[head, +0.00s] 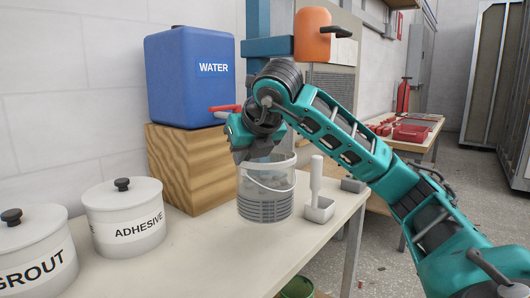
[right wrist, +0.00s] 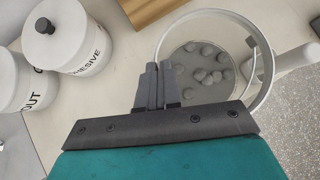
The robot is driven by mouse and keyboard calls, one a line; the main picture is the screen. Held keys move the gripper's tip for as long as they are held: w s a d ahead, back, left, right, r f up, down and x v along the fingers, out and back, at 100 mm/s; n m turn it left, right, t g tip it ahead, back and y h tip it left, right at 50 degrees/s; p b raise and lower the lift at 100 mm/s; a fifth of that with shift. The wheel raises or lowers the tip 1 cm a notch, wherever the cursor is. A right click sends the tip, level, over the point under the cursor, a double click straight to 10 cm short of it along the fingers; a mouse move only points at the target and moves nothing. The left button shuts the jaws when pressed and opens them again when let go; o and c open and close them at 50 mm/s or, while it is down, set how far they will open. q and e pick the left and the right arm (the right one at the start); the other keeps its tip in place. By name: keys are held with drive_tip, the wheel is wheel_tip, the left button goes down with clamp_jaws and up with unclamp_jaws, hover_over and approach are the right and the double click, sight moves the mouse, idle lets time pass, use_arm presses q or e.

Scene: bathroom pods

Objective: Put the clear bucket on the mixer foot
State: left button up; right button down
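The clear bucket (head: 265,185), with a pale rim, wire handle and grey ridged lower part, appears upright on the pale bench. In the right wrist view the bucket (right wrist: 208,100) has several grey lumps on its bottom. My right gripper (right wrist: 157,85) is at the bucket's rim, its fingers close together with one on each side of the wall; in the head view the right gripper (head: 250,153) is partly hidden by its own arm. The mixer, with a blue column (head: 258,20) and an orange motor (head: 312,40), stands behind. Its foot cannot be made out. My left gripper is not in view.
A blue water container (head: 190,85) stands on a wooden block (head: 190,165) behind left. White adhesive (head: 125,220) and grout (head: 35,255) pots stand at left. A white-handled tool in a small tray (head: 318,208) is close right of the bucket. The front bench is clear.

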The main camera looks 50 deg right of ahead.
drive_tip(key=w, duration=0.6)
wheel_tip(320, 180, down, 7)
drive_tip(key=b, duration=0.1)
drive_tip(key=shift+a+r+b, duration=0.2)
drive_tip(key=shift+b, duration=0.1)
drive_tip(key=shift+w, duration=0.1)
drive_tip(key=shift+f, duration=0.2)
drive_tip(key=c, duration=1.7)
unclamp_jaws()
drive_tip(key=shift+f, duration=0.1)
drive_tip(key=o, duration=0.4)
drive_tip(key=shift+c, duration=0.2)
